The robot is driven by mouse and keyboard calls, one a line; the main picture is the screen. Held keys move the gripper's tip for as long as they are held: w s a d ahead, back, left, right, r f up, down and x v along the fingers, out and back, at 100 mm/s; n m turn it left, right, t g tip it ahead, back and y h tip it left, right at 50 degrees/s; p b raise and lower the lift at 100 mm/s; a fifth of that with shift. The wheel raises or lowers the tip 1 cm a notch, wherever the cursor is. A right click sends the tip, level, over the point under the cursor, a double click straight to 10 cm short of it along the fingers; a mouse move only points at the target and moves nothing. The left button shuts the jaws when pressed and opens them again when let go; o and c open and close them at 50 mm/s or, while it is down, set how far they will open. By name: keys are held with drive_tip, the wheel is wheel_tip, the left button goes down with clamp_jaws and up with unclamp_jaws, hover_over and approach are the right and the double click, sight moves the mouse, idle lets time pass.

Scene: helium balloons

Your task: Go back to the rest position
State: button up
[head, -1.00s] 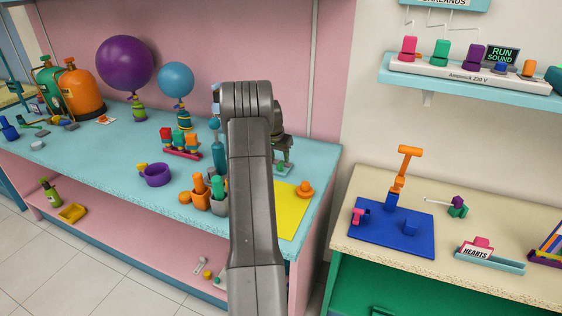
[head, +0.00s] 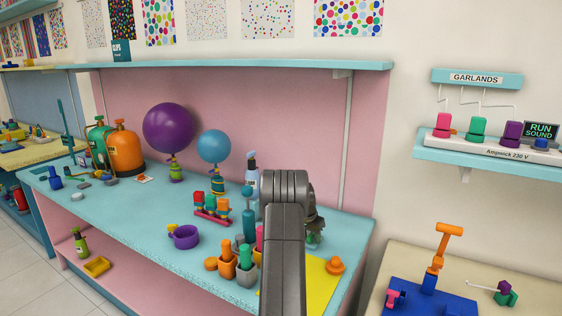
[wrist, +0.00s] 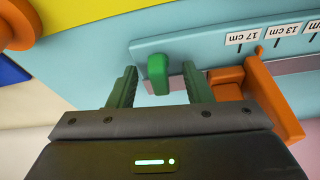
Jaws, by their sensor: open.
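My gripper (wrist: 160,88) shows in the wrist view with its two green fingers spread apart and nothing held. A small green peg (wrist: 157,70) stands in the gap between the fingers, in front of a light blue surface, with space on both sides. In the head view my grey arm rises in front of the right part of the blue worktop (head: 130,215) and hides most of what is behind it, including my fingers.
An orange block (wrist: 262,95) and a scale with cm labels (wrist: 275,35) are close to the right finger. In the head view, a yellow mat (head: 322,285), an orange knob (head: 335,265), cups with pegs (head: 228,268) and a purple ring (head: 186,237) lie around the arm.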

drive_tip(key=shift+m, duration=1)
drive_tip(key=shift+g+h, duration=0.3)
